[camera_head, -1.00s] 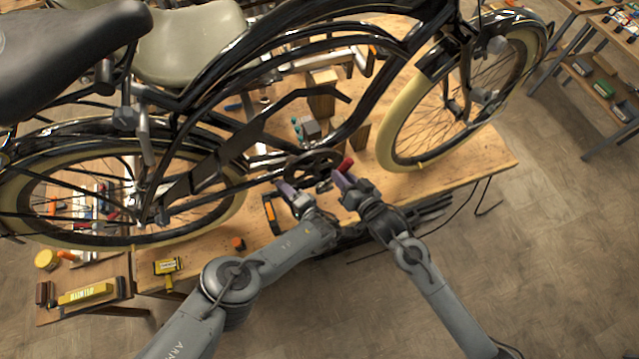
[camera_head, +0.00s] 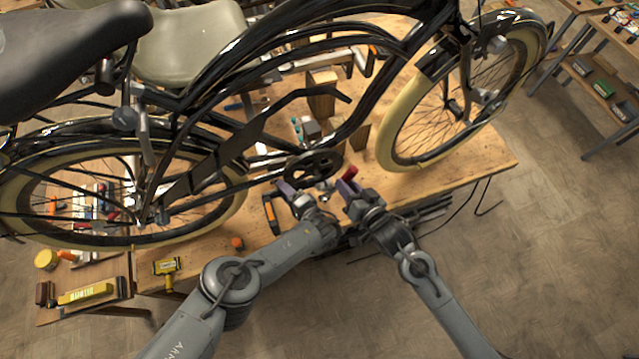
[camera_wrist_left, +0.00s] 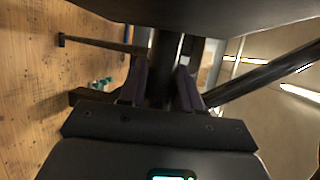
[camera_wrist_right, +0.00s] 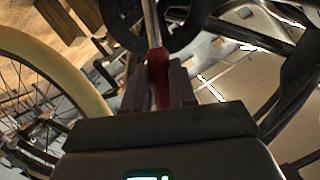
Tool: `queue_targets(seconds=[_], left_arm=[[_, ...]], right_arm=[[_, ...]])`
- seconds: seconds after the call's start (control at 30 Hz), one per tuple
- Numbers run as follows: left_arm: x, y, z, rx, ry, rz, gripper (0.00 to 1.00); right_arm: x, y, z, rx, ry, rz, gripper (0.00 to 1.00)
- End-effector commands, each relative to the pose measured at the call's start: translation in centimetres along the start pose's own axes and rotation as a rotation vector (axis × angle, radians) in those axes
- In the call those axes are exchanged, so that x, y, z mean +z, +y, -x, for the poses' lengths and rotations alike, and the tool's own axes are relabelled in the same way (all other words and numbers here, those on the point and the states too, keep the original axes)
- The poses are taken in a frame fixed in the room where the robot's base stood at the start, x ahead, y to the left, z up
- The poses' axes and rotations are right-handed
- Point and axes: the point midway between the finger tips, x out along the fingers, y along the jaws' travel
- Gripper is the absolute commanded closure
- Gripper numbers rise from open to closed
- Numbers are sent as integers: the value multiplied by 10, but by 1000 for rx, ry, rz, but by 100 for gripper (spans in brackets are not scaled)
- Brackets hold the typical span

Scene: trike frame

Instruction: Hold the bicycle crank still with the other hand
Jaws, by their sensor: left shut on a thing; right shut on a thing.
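The bicycle crank's dark round chainring (camera_head: 314,163) shows under the black frame, in the middle of the head view. My left gripper (camera_head: 288,188) is just below and left of it. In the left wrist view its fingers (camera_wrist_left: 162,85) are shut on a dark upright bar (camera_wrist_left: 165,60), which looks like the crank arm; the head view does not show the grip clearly. My right gripper (camera_head: 346,184) is below and right of the chainring, shut on a red handle (camera_head: 350,173). In the right wrist view the red handle (camera_wrist_right: 157,62) has a metal shaft reaching towards a dark ring.
The bicycle's front wheel (camera_head: 388,130) is right of my right gripper, and the rear wheel (camera_head: 60,240) is at left. The wooden workbench (camera_head: 460,175) lies beneath. A yellow-and-black tool (camera_head: 167,268) and an orange-ended tool (camera_head: 270,212) lie on the bench.

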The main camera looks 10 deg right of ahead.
Motion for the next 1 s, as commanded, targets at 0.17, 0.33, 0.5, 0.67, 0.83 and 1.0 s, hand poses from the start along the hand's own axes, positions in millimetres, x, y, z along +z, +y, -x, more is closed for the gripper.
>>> queue_targets(seconds=[0.17,0.33,0.5,0.67,0.83,1.0], left_arm=[[0,-1,0,-1,0,0,100],[0,-1,0,-1,0,0,100],[0,-1,0,-1,0,0,100],[0,-1,0,-2,0,1,100],[0,-1,0,-2,0,1,65],[0,-1,0,-1,0,1,39]], right_arm=[[5,0,13,0,0,0,100],[10,0,25,0,0,0,100],[11,-1,32,-1,1,1,100],[12,-1,33,-1,1,1,100],[12,-1,33,-1,1,0,100],[12,-1,33,-1,1,0,100]])
